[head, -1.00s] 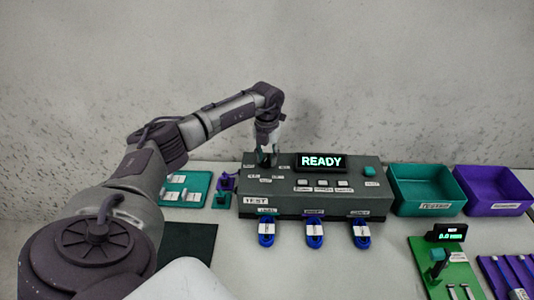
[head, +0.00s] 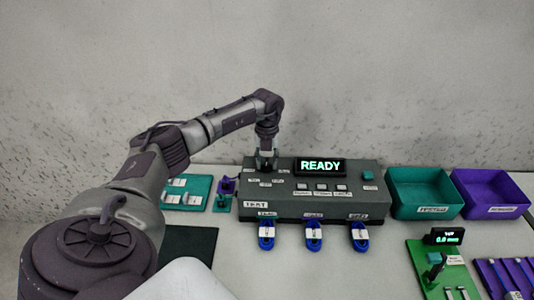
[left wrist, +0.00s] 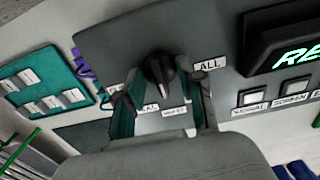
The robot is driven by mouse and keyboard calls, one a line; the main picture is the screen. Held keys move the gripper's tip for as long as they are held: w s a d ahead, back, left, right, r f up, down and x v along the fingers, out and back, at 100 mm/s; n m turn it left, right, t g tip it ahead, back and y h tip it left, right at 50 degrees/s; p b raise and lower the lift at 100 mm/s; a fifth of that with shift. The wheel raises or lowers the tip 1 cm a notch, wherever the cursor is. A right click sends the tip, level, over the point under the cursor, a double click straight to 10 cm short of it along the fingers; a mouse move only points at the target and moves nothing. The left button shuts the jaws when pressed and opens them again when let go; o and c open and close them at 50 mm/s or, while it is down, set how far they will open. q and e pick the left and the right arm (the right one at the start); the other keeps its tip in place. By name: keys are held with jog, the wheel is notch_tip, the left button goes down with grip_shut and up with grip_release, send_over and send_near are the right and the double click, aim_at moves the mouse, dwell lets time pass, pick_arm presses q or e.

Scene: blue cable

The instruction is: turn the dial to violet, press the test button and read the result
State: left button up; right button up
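The grey tester box (head: 300,207) stands on the table, marked TEST, with a lit display (head: 320,166) reading READY. Its black dial (left wrist: 158,70) is at the box's left end, among small white labels; one reads ALL, the others are not clearly legible. My left gripper (head: 266,164) is over the dial. In the left wrist view its fingers (left wrist: 163,105) are apart, one on each side of the dial, with gaps showing; contact is not visible. A teal button (head: 367,175) is on the box's right end. My right gripper is not in view.
Right are a teal bin (head: 424,212), a purple bin (head: 497,212) and a green gauge board (head: 440,265). A teal board (head: 188,192) lies left.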

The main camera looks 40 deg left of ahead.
pick_arm(q)
jog(key=shift+r, duration=0.1)
notch_tip(320, 180, up, 7)
jog(key=p, duration=0.5)
jog(key=shift+p, duration=0.35)
